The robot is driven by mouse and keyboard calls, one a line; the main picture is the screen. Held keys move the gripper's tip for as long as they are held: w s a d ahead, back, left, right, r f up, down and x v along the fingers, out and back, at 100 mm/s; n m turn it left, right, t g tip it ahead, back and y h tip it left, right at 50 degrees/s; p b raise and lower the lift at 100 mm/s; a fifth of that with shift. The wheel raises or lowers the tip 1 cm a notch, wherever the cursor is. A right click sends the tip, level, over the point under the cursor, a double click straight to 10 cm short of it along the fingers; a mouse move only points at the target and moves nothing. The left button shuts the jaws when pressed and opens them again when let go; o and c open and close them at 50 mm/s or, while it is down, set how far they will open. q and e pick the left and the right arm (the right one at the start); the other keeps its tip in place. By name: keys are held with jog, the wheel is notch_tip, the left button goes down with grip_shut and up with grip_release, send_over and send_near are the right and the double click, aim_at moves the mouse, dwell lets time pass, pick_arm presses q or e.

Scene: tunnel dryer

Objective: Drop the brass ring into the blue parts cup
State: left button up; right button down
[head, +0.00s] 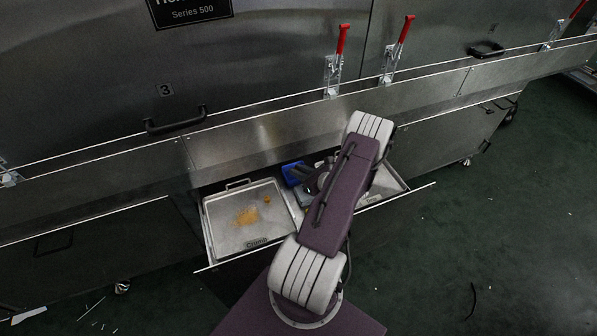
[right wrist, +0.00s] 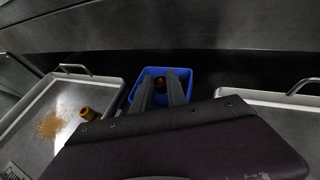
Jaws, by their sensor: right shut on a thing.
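The blue parts cup (head: 292,174) stands in the open drawer, between two trays. In the right wrist view the cup (right wrist: 194,78) lies around and beyond my fingertips. My right gripper (right wrist: 161,84) is shut on a small dark orange-brown ring-like thing (right wrist: 159,83), which looks like the brass ring. The ring shows against the cup's inside; I cannot tell whether it is above the rim or below it. In the head view my right gripper (head: 312,178) is dark and partly hidden by my arm. My left gripper is not in view.
The left tray (head: 221,211) holds orange-brown crumbs (head: 246,215) and a small brass-coloured cylindrical piece (head: 267,199). A second tray (head: 391,181) lies right of the cup, partly behind my arm. The steel dryer front (head: 240,140) rises behind the drawer.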

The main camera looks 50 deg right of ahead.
jog(key=shift+a+f+b, duration=0.15)
jog(key=shift+f+b, duration=0.25)
jog(key=shift+f, duration=0.15)
jog(key=c, duration=1.3)
grip_release()
jog(key=shift+s+a, duration=0.1)
jog(key=shift+s, duration=0.05)
jog(key=shift+c, duration=0.2)
jog(key=shift+r+p, duration=0.5)
jog(key=shift+p, duration=0.1)
jog(key=shift+s+r, duration=0.2)
jog(key=shift+s, duration=0.1)
jog(key=p+v, duration=0.4)
jog(key=v, duration=0.6)
jog(key=shift+r, duration=0.15)
jog(key=shift+s+r, duration=0.1)
jog(key=shift+s, duration=0.4)
